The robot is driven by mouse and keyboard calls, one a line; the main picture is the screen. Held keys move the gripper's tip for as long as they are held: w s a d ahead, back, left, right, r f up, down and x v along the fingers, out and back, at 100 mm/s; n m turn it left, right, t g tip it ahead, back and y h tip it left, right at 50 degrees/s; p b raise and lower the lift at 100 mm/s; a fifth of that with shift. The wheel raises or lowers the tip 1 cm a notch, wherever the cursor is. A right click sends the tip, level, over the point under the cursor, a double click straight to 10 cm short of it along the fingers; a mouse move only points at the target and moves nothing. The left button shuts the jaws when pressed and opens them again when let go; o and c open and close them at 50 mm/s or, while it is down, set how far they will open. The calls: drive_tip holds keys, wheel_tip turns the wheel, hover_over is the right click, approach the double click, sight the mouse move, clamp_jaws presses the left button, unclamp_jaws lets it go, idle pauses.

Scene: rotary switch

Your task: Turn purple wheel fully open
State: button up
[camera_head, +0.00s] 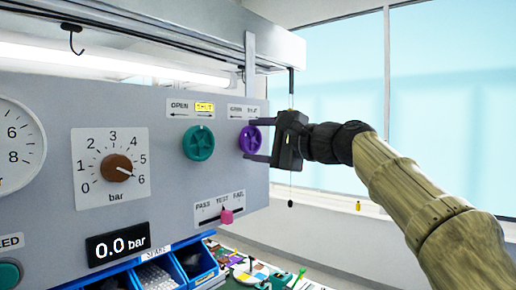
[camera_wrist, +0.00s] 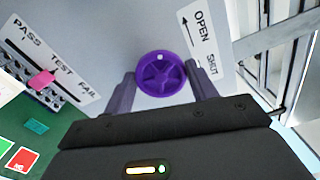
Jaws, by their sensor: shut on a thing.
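The purple wheel (camera_head: 250,139) is on the upright panel, below a label with OPEN and SHUT (camera_head: 243,111). It also shows in the wrist view (camera_wrist: 163,76), with a small pale dot near its top edge there. My gripper (camera_head: 253,141) reaches in from the right, with one finger above and one below the wheel. In the wrist view the fingers (camera_wrist: 163,85) are on both sides of the wheel's rim, shut on it. The label's arrow by OPEN is in plain view in the wrist view.
A green wheel (camera_head: 198,143) is just left of the purple one, with SHUT lit yellow above it. A pink slider (camera_head: 226,216) is below. An orange-brown knob (camera_head: 117,168) and a 0.0 bar display (camera_head: 118,243) are further left. Blue bins (camera_head: 198,262) stand below the panel.

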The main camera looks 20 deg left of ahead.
drive_tip(key=n, duration=0.2)
drive_tip(key=n+b, duration=0.1)
drive_tip(key=n, duration=0.1)
drive_tip(key=n+b, duration=0.1)
drive_tip(key=shift+f+n, duration=0.25)
drive_tip(key=shift+n, duration=0.15)
drive_tip(key=n+b, duration=0.1)
drive_tip(key=n, duration=0.5)
drive_tip(key=shift+w+f, duration=0.1)
drive_tip(key=shift+f, duration=0.05)
drive_tip(key=n+b, duration=0.1)
drive_tip(key=n, duration=0.4)
drive_tip(key=shift+w+f+n, duration=0.1)
drive_tip(key=shift+n, duration=0.2)
drive_tip(key=n, duration=0.5)
drive_tip(key=shift+w+n, duration=0.1)
drive_tip(key=shift+n, duration=0.3)
drive_tip(key=shift+d, duration=0.1)
drive_tip(key=o, duration=1)
